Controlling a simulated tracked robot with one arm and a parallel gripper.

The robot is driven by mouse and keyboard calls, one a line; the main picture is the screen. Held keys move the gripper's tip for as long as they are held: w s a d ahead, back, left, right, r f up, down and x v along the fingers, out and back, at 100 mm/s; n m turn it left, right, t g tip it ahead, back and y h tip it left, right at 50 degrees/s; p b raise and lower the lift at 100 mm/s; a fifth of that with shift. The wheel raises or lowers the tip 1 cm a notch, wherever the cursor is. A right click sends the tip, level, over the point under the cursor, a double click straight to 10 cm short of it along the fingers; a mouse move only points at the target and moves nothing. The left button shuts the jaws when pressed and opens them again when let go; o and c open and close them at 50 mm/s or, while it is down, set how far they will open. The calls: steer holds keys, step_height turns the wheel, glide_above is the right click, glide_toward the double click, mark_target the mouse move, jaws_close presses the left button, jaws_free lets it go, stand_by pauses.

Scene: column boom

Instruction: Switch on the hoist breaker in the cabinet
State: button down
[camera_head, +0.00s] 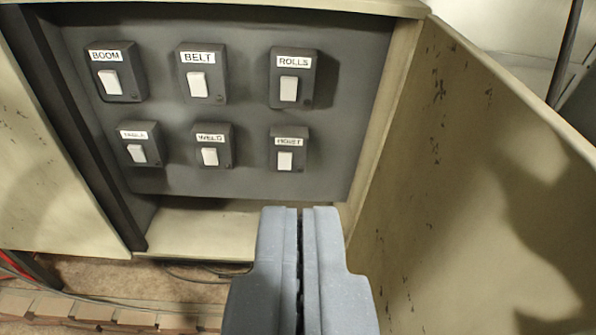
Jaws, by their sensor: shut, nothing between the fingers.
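The hoist breaker (289,149) is a dark box with a white label reading HOIST and a white lever. It sits at the right end of the lower row on the grey panel inside the open cabinet (200,228). Its lever (285,161) is at the lower part of the box. My gripper (300,210) is shut and empty, its fingertips showing below the hoist breaker in the picture and apart from it. The gap in depth between the fingertips and the panel is hard to judge.
The lower row also holds the WELD breaker (214,146) and one with a blurred label (141,144). Above are BOOM (117,76), BELT (202,74) and ROLLS (293,78). The cabinet door (460,190) stands open at right. Cables (195,275) lie on the floor.

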steer(key=w+d+f+n+h+b, duration=0.25)
steer(key=w+f+n+b, duration=0.75)
steer(key=w+f, duration=1.2)
steer(key=w+a+f+n+y+b, duration=0.1)
steer(key=w+f+n+b, duration=0.2)
steer(key=w+f, duration=0.4)
steer(key=w+a+f+n+t+y+b, duration=0.1)
steer(key=w+f+n+b, duration=0.3)
steer(key=f, duration=1.1)
steer(key=w+y+b, duration=0.1)
steer(key=w+b, duration=0.1)
steer(key=w, duration=0.1)
steer(key=shift+w+a+n, duration=0.3)
steer(key=shift+w+a, duration=0.05)
steer(key=shift+w, duration=0.05)
